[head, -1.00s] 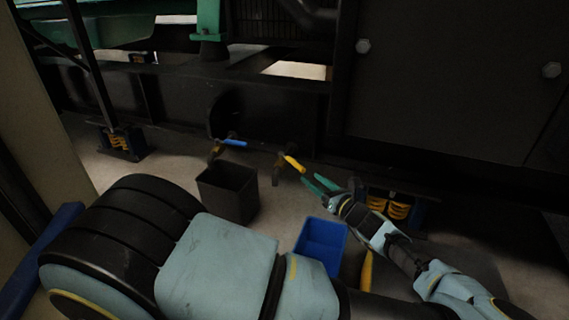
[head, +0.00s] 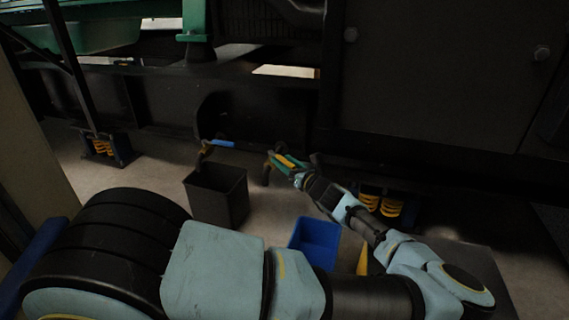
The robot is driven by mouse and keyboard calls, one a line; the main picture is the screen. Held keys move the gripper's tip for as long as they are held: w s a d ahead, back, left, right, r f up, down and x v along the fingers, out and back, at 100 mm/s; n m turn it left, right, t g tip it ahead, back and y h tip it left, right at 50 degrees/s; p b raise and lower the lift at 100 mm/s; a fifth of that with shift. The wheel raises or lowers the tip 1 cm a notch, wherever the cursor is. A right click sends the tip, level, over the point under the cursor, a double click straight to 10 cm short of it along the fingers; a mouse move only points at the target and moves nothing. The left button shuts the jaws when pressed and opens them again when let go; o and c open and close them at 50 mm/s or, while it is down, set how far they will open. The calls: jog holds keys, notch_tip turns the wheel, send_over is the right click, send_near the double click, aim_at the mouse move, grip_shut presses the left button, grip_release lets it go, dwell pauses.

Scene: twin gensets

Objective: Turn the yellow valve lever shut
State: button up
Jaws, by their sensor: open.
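The yellow valve lever (head: 287,162) sits on a brass-coloured valve (head: 266,172) at the lower edge of the dark genset frame. It slants down to the right. My gripper (head: 280,160) has green fingers and is open. Its fingers lie around or right beside the yellow lever, reaching in from the lower right. Whether they touch the lever I cannot tell at this size. Part of the lever and valve is hidden by the fingers.
A second valve with a blue lever (head: 222,143) is to the left, above a black bin (head: 217,194). A blue bin (head: 315,241) stands on the floor below my gripper. Yellow spring mounts (head: 381,205) are to the right under the frame. The dark frame closes off the back.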

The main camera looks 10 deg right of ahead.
grip_shut()
dwell(0.3)
dwell(1.1)
